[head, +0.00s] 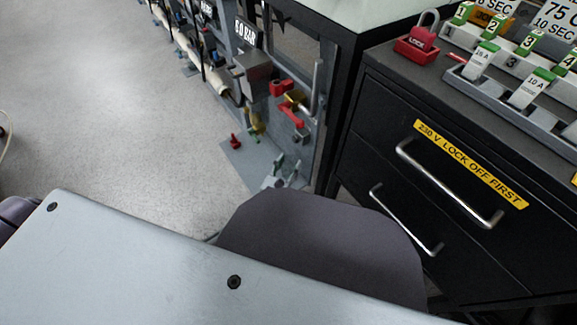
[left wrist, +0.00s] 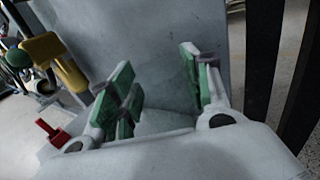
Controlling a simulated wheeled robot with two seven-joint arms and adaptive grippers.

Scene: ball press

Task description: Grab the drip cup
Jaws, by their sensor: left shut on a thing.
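My left gripper (head: 288,172) is low beside the grey machine frame in the head view, small and partly hidden by my own arm. In the left wrist view its green-padded fingers (left wrist: 162,88) stand apart, with a pale grey surface between them. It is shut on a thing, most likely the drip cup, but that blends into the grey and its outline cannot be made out. My right gripper is not in view.
The machine frame carries red-handled valves (head: 291,116) and a 50 BAR sign (head: 246,31). A small red part (head: 235,141) stands on the grey base plate (head: 247,160). A black drawer cabinet (head: 378,158) is close on the right. The floor at left is clear.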

